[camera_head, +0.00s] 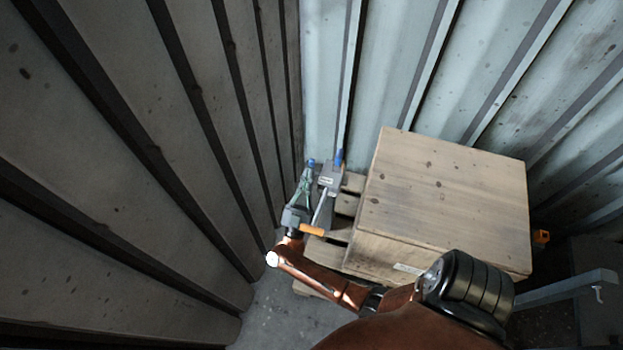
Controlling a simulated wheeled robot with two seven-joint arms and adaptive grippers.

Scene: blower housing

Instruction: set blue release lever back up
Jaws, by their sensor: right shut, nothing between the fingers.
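A small grey housing (330,177) stands by the left side of the wooden crate. A blue piece (338,158), which looks like the blue release lever, rises from its top and looks upright. A second small blue part (311,163) shows just left of it, at the tip of my right gripper; I cannot tell what it belongs to. My right gripper (306,176) is shut and empty, its greenish fingers reaching up beside the housing's left side. Whether the fingertips touch anything is too small to tell. My left gripper is not in view.
A large wooden crate (440,195) on a pallet (342,228) fills the middle right. An orange bar (312,230) shows beside my right wrist. Ribbed metal walls close in at left and behind. A grey rail (565,288) stands at lower right. Bare floor (270,312) shows below.

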